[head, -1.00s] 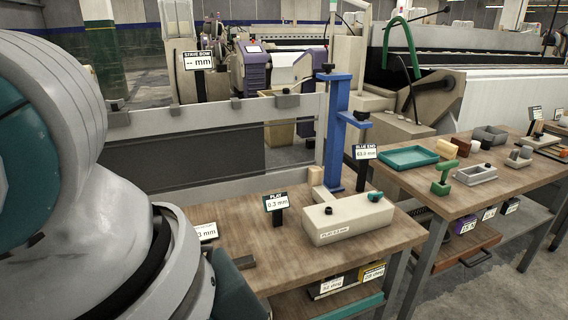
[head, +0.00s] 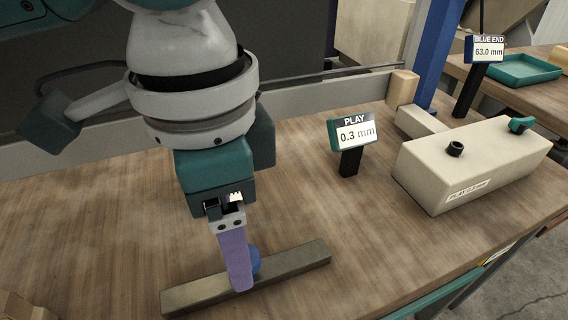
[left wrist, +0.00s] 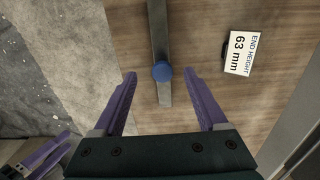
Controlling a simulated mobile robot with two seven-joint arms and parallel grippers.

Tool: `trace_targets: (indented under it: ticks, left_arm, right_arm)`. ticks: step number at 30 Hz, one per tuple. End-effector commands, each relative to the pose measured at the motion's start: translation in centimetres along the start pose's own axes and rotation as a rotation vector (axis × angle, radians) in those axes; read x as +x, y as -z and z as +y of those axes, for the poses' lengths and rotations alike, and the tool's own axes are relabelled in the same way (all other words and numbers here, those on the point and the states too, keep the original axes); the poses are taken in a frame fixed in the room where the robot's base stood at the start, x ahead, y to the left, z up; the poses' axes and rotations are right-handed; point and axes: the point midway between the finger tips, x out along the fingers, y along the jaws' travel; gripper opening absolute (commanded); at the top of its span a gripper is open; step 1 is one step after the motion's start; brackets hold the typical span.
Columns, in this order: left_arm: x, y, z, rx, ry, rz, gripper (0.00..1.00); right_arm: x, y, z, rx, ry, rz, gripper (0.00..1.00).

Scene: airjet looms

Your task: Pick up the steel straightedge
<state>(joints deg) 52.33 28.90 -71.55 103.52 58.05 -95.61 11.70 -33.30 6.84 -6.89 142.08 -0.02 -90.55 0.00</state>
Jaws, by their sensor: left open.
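The steel straightedge, a grey bar (head: 295,263), lies flat near the table's front edge. Its blue knob (head: 257,262) is partly hidden behind a purple finger. My left gripper (head: 240,262) points down over the bar. In the left wrist view my left gripper (left wrist: 159,74) is open, with one finger on each side of the bar (left wrist: 159,35) and its blue knob (left wrist: 162,71). Gaps show on both sides. I cannot tell how low the fingertips reach beside the bar. Purple fingers at the lower left, apparently my right gripper (left wrist: 40,155), show only partly.
The PLAY sign (head: 351,133) stands on the wooden table right of my arm, near a cream block (head: 470,165). A blue post (head: 437,50) and the BLUE END sign (head: 484,49) stand behind. The END HEIGHT sign (left wrist: 240,54) stands beside the bar.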

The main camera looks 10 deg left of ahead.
Motion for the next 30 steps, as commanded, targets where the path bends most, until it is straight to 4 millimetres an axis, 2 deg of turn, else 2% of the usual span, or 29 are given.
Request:
trace_targets:
  ticks: [1, 13, 16, 23, 30]
  left_arm:
    - [1.2, 0.0, 0.0, -0.002, -0.001, -0.002, 0.75]
    - [6.6, 1.0, -0.2, 0.000, 0.000, -0.001, 0.75]
    - [7.3, 1.0, -0.2, 0.001, 0.001, 0.001, 0.75]
    - [7.3, 1.0, -0.2, 0.002, 0.001, 0.001, 0.75]
    - [7.2, 1.0, -0.2, 0.002, 0.001, 0.001, 0.48]
  right_arm:
    - [0.6, -0.3, 0.0, 0.000, -0.001, -0.003, 0.50]
    - [2.7, -1.0, 0.0, 0.000, -0.001, -0.002, 0.50]
    - [2.8, -1.0, 0.0, -0.001, -0.001, -0.002, 0.50]
    - [2.7, -0.9, 0.0, -0.001, -0.001, 0.000, 0.50]
    - [2.7, -0.8, 0.0, -0.001, -0.001, 0.002, 0.50]
